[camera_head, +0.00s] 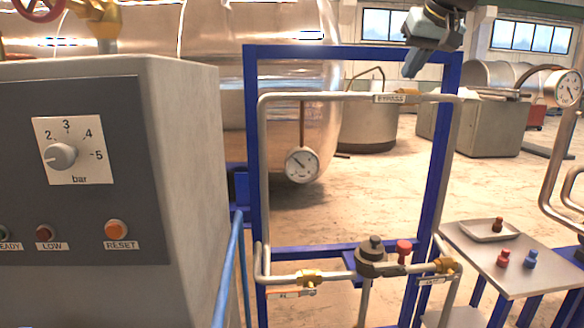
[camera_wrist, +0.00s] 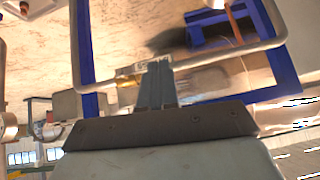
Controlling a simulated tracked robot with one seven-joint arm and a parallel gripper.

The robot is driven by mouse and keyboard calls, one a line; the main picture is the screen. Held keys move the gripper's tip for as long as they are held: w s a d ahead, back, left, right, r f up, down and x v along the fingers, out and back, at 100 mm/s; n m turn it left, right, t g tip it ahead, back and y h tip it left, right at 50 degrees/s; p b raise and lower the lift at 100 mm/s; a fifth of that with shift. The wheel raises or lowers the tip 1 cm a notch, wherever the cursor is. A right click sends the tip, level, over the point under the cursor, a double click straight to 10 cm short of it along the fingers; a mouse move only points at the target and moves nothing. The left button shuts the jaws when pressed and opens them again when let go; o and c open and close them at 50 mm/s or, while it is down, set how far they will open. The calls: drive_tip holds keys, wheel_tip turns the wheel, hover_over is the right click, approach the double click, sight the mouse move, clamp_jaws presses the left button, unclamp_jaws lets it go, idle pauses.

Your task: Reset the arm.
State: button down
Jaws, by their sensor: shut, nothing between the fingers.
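My gripper (camera_head: 410,72) is at the top right of the blue frame in the head view, raised near the frame's top bar and pointing down. Its fingers are together and hold nothing. In the wrist view the closed fingers (camera_wrist: 158,72) show in the middle, in front of a pipe and blue bars. Most of my arm is out of the head view.
The blue frame (camera_head: 252,150) carries pipes, a gauge (camera_head: 302,166) and a red knob (camera_head: 403,246). A control box (camera_head: 190,150) with a dial (camera_head: 62,156) stands left. A side table (camera_head: 510,279) at right holds a tray (camera_head: 480,236) and small red and blue pieces.

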drive_tip(key=s+a+f+g, duration=0.1)
drive_tip(key=s+f, duration=0.8)
drive_tip(key=f, duration=0.4)
drive_tip(key=s+a+f+g+h, duration=0.1)
drive_tip(key=s+f, duration=0.9)
drive_tip(key=f, duration=0.3)
drive_tip(key=shift+s+f+g, duration=0.2)
drive_tip(key=shift+f+g, duration=0.05)
drive_tip(key=shift+g, duration=0.05)
